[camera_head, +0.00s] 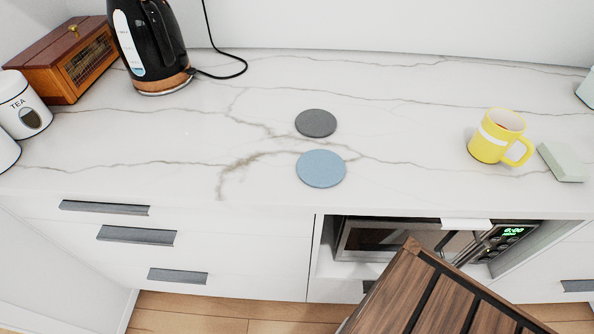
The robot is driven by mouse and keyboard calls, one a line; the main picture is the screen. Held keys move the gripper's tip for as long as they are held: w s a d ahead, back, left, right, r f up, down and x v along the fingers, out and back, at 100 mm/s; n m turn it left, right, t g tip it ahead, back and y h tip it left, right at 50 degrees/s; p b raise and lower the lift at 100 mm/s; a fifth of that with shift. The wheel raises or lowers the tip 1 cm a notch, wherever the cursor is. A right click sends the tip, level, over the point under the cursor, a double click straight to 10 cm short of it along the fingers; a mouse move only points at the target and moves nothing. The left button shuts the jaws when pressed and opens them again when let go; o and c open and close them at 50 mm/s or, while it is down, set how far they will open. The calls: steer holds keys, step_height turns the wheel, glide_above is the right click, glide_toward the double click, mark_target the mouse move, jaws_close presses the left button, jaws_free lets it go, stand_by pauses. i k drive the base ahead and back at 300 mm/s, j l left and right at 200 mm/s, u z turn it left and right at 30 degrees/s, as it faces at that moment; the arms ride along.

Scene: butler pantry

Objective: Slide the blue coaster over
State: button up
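The blue coaster (321,169) is a flat round disc lying on the white marble counter, near its front edge and about mid-picture. A dark grey round coaster (316,123) lies just behind it, with a narrow strip of bare counter between the two. Nothing touches or covers the blue coaster. I cannot make out my gripper in this view.
A yellow mug (497,137) and a pale green block (561,162) stand at right. A black kettle (148,45), wooden box (70,62) and tea canister (23,104) stand at left. Counter beside the coasters is clear.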

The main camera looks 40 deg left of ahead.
mark_target(318, 168)
steer(key=u, duration=1.65)
steer(key=k+j, duration=0.1)
steer(key=j, duration=0.3)
steer(key=j+u, duration=0.15)
steer(key=j, duration=0.2)
steer(key=k, duration=0.05)
